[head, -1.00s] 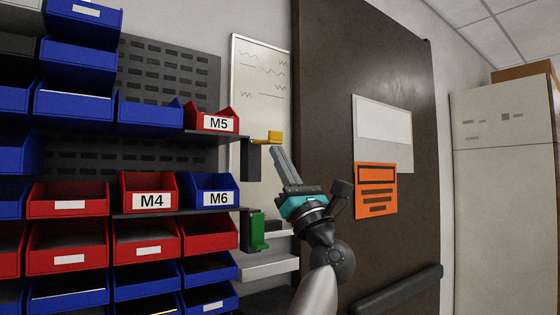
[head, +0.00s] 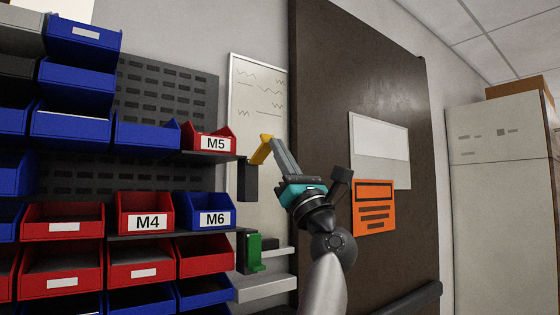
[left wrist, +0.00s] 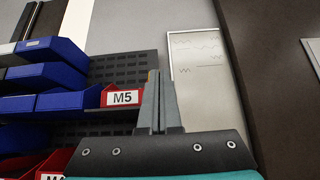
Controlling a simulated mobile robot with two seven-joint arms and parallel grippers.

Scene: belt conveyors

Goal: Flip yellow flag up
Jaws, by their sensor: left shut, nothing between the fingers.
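The yellow flag (head: 260,151) sits on a dark bracket (head: 247,180) at the right end of the shelf, beside the M5 bin. It is tilted, with its outer end raised. My left gripper (head: 274,143) is shut and empty. Its fingertips are right at the flag's outer end, on its right side, and look to be touching it, though contact is hard to be sure of. In the left wrist view the shut fingers (left wrist: 158,88) point up past the M5 bin and mostly hide the flag. My right gripper is out of view.
A green flag (head: 255,254) is on a lower bracket. Red and blue bins, such as M5 (head: 214,143) and M6 (head: 214,218), fill the rack on the left. A whiteboard (head: 262,85) and brown door (head: 350,60) stand behind my gripper.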

